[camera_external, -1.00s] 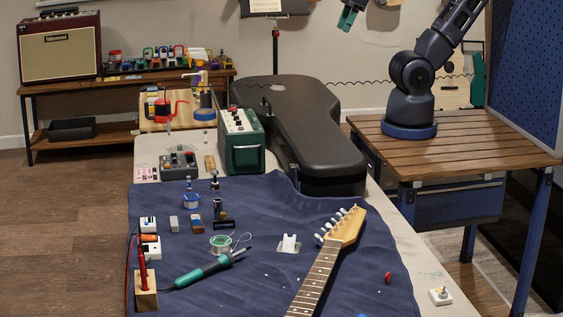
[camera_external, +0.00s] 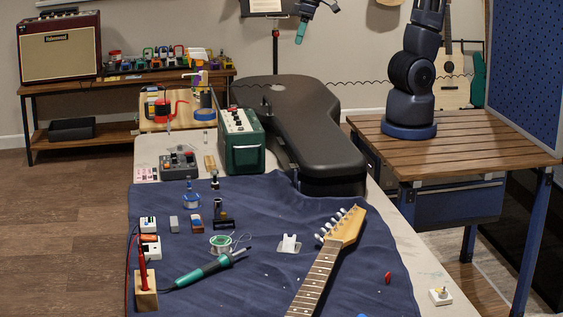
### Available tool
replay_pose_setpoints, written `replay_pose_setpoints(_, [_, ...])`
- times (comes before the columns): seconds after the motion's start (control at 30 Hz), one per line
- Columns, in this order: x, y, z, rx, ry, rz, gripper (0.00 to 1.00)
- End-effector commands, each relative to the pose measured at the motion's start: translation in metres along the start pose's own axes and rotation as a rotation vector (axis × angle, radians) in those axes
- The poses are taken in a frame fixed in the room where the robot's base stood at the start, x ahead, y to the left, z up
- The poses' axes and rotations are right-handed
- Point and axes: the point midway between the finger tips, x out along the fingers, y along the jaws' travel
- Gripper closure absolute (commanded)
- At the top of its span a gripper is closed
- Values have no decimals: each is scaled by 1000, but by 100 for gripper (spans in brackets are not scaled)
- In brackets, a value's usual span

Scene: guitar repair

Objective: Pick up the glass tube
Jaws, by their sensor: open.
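I cannot make out the glass tube for certain. A small upright piece with a pale or silvery upper part (camera_external: 215,180) stands near the back edge of the blue cloth (camera_external: 280,210), and may be it. A similar thin upright piece (camera_external: 188,183) stands to its left. My gripper (camera_external: 303,30) is at the top edge of the picture, high above the black guitar case. It is open, with a teal finger pointing down, far from the small pieces and touching nothing.
The black guitar case (camera_external: 310,125) lies behind the cloth, beside a green amplifier box (camera_external: 245,155). A guitar neck (camera_external: 322,270), a teal soldering iron (camera_external: 208,268), a solder spool (camera_external: 220,242) and a wooden block with red probes (camera_external: 146,298) lie on the cloth. Its right part is fairly clear.

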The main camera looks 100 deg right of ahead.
Motion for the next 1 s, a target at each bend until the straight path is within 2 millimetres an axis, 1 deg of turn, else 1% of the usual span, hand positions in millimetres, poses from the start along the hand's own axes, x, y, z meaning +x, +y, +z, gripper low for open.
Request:
replay_pose_setpoints(0.03, [11, -5, -8, 16, -12, 4, 51])
replay_pose_setpoints(0.2, [45, -22, -34, 81, -31, 18, 51])
replay_pose_setpoints(0.37, [80, -37, -56, 142, -42, 41, 51])
replay_pose_setpoints(0.5, [113, -51, -72, 190, -46, 66, 51])
replay_pose_setpoints(0.73, [170, -73, -93, 261, -39, 117, 51])
replay_pose_setpoints(1.0, [239, -98, -110, 328, -5, 184, 51])
